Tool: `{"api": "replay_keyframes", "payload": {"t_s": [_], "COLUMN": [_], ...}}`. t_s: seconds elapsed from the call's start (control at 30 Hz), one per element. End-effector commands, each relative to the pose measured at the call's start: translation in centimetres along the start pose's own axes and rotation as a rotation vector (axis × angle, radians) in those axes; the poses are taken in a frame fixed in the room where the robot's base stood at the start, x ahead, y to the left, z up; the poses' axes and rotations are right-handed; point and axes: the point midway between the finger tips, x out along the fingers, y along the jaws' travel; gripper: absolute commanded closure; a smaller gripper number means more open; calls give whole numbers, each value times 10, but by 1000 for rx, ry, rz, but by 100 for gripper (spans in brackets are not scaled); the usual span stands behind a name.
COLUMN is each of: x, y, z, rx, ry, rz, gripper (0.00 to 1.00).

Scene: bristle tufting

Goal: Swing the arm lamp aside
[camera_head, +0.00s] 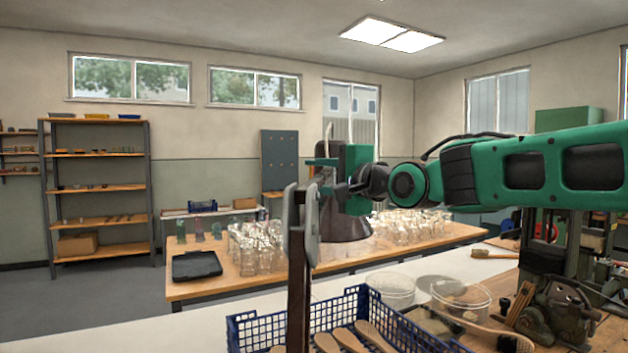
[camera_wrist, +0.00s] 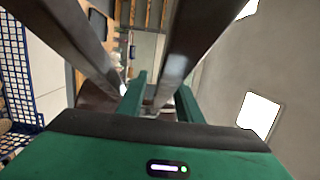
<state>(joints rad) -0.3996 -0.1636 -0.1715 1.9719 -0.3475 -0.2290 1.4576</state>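The arm lamp has a brown upright arm (camera_head: 298,300), a grey joint plate and a dark bell-shaped shade (camera_head: 343,224). The arm stands in the foreground, left of my gripper (camera_head: 322,163). The gripper points left at the height of the lamp's upper part, above the shade. In the wrist view, my gripper's two green fingers (camera_wrist: 160,98) are apart. Two metal lamp bars (camera_wrist: 72,42) run close past the fingers and converge near them. I cannot tell whether the fingers touch the lamp. The dark shade is partly seen behind the left finger.
A blue crate (camera_head: 262,328) with wooden brush handles stands at the lamp's foot. Clear round dishes (camera_head: 392,290) and a machine (camera_head: 556,308) are to the right. Behind, a wooden table (camera_head: 230,291) bears many glass jars (camera_head: 256,246) and a black tray (camera_head: 196,265).

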Motion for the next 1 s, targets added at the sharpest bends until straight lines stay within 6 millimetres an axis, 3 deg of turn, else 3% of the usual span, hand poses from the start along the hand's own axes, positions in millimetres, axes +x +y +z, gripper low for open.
{"api": "replay_keyframes", "payload": {"t_s": [0.2,0.47,0.6,0.63,0.87,1.0], "x": [14,15,15,15,15,28], "y": [0,0,0,1,1,2], "z": [0,0,0,0,-1,22], "rx": [-1,0,0,0,0,-1], "ry": [1,1,1,1,-4,-47], "rz": [1,1,1,1,3,4], "gripper": [68,68,97,100,100,100]}}
